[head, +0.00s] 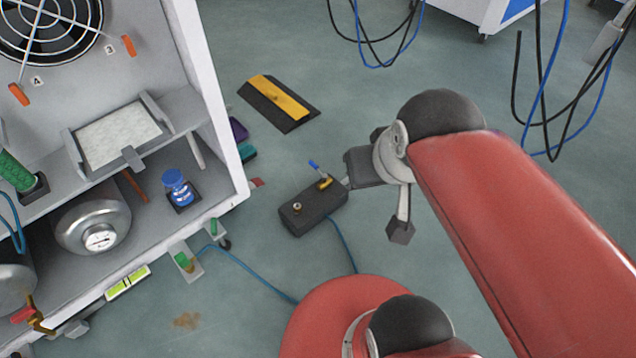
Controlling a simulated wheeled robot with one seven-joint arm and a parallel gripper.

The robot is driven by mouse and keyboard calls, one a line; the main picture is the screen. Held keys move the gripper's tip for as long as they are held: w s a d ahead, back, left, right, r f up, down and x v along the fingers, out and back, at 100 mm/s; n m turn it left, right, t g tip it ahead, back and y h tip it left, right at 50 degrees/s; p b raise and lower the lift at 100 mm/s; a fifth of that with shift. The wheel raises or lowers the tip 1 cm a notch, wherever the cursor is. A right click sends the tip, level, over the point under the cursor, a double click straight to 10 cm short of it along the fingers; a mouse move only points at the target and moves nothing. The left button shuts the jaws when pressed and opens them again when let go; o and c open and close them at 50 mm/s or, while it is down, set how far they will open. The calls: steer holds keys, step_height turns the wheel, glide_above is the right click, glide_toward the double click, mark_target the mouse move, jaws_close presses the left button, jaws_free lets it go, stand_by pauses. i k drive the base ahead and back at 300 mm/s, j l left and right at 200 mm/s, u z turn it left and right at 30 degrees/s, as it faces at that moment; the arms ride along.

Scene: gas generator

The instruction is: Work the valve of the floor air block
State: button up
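The floor air block (313,208) is a dark box lying on the floor near the middle of the head view. On its top are a small brass fitting and a valve with a yellow body (325,183) and a blue lever (314,166), which points up and left. A blue hose leaves its near side. My gripper (346,184) is at the right end of the block, close to the valve in the picture. The height between them is unclear. The fingers are small and partly hidden, so I cannot see whether they are apart or together.
A white open cabinet (220,95) with a fan, tank and blue bottle (176,188) stands at left. A black-and-yellow ramp (280,102) lies behind the block. The blue hose (255,278) crosses the floor in front. Cables hang at upper right.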

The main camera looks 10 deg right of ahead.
mark_target(312, 164)
steer(key=k+u, duration=0.1)
steer(key=u, duration=0.9)
steer(key=k+j+u, duration=0.1)
steer(key=u, duration=0.4)
steer(key=l+u, duration=0.3)
steer(key=l, duration=0.55)
steer(key=l+u, duration=0.25)
steer(key=l, duration=0.6)
steer(key=l+u, duration=0.3)
steer(key=l, duration=0.5)
steer(key=k+l, duration=0.1)
steer(key=l, duration=0.6)
steer(key=k+l, duration=0.1)
steer(key=l, duration=0.65)
steer(key=k+l, duration=0.1)
steer(key=l, duration=0.6)
steer(key=k+l, duration=0.1)
steer(key=l, duration=0.6)
